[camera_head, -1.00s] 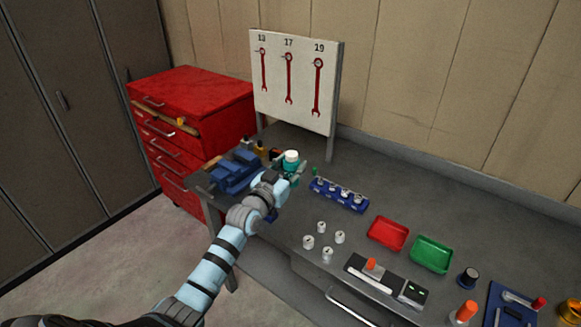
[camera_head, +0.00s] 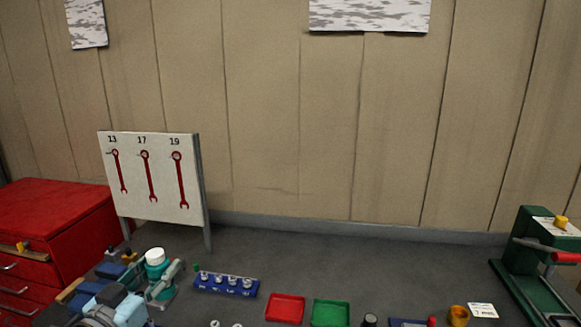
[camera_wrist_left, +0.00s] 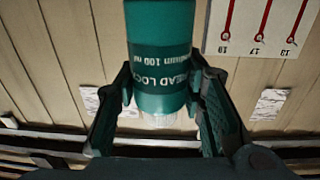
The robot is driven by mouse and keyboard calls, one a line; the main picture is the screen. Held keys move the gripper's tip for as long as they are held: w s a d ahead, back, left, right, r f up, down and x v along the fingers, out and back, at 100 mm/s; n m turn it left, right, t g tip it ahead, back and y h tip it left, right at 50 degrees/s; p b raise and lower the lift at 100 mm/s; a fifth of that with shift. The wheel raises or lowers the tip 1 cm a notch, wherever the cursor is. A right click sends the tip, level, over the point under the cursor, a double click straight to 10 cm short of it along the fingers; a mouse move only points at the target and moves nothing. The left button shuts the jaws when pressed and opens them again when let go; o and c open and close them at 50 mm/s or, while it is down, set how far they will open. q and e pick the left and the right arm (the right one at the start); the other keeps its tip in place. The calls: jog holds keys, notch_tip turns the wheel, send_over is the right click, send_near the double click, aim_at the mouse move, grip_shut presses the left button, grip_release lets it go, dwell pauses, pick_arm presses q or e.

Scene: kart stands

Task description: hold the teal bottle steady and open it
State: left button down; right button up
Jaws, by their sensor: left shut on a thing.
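The teal bottle (camera_head: 157,269) with its white cap (camera_head: 154,255) stands upright at the left of the bench in the head view. The cap is on the bottle. My left gripper (camera_head: 163,284) is shut around the bottle's body below the cap. In the left wrist view the teal bottle (camera_wrist_left: 160,45) with white lettering sits between the two fingers of the left gripper (camera_wrist_left: 160,88), its pale cap end towards the bottom of the picture. The bottle's base is hidden in the head view. My right gripper is in neither view.
A blue block with several metal parts (camera_head: 227,285) stands right of the bottle. Red (camera_head: 285,309) and green (camera_head: 330,313) trays lie further right. A wrench board (camera_head: 155,180) stands behind, a red cabinet (camera_head: 50,220) at left, a green press (camera_head: 535,260) at far right.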

pick_arm(q)
jog(key=s+d+f+m+h+b, duration=0.1)
jog(key=s+d+f, duration=0.1)
jog(key=s, duration=0.3)
jog(key=s+d+f+m+g+h+b, duration=0.1)
jog(key=s+d+f+h, duration=0.1)
jog(key=s+f, duration=0.3)
jog(key=s+d+f+m+h+b, duration=0.1)
jog(key=s+d+f+h, duration=0.1)
jog(key=s, duration=0.4)
jog(key=shift+s+d+f+g, duration=0.35)
jog(key=shift+d+f+g, duration=0.05)
jog(key=shift+d+f, duration=0.5)
